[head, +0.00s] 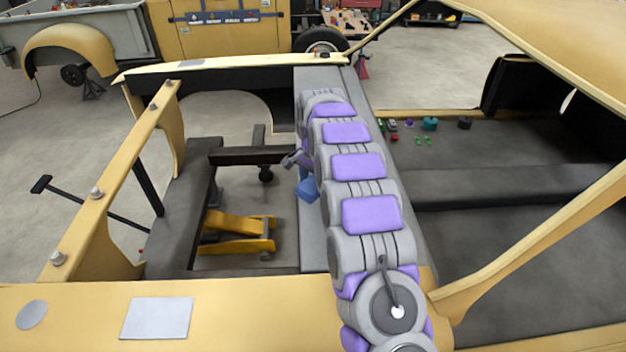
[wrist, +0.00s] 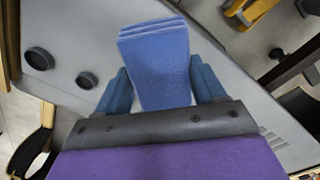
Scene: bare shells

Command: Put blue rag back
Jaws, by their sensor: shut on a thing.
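The blue rag (wrist: 158,65) is a folded, layered blue cloth in the wrist view. It sits between the two blue fingers of my gripper (wrist: 160,88), which is shut on it, and its far end sticks out past the fingertips. In the head view the rag (head: 308,190) shows as a small blue patch left of my arm, over the grey ledge. My arm hides most of my gripper there. I cannot tell whether the rag touches the grey surface below it.
A yellow vehicle shell surrounds my arm, with a front panel (head: 90,310) and a left rail (head: 110,190). A yellow jack (head: 240,232) stands on the floor in the open bay. Small coloured items, including a teal one (head: 430,123), lie on the dark shelf at right.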

